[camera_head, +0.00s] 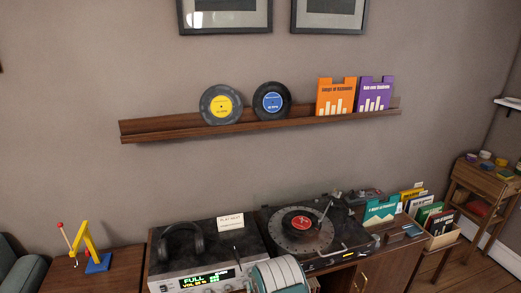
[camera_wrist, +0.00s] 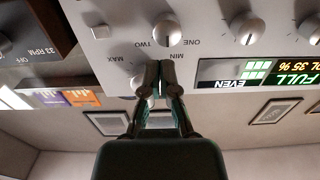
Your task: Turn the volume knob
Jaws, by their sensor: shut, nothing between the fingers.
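The amplifier (camera_head: 207,258) stands on the cabinet in the head view, its lit display reading FULL and VOL 35 %. The wrist view shows its grey front panel (camera_wrist: 215,48) upside down. A round knob (camera_wrist: 137,83) sits beside the MIN and MAX marks at the panel's edge, partly hidden by my fingers. My gripper (camera_wrist: 158,68) is shut and empty, its tips in front of the panel and overlapping that knob's side. I cannot tell whether they touch it. Another knob (camera_wrist: 167,30) sits by the ONE and TWO marks.
More knobs, including one (camera_wrist: 249,32) near the display, line the panel. A turntable (camera_head: 310,230) with a record is to the right, headphones (camera_head: 181,240) lie on the amplifier, and a yellow toy (camera_head: 90,250) stands at left. A wall shelf (camera_head: 260,125) hangs above.

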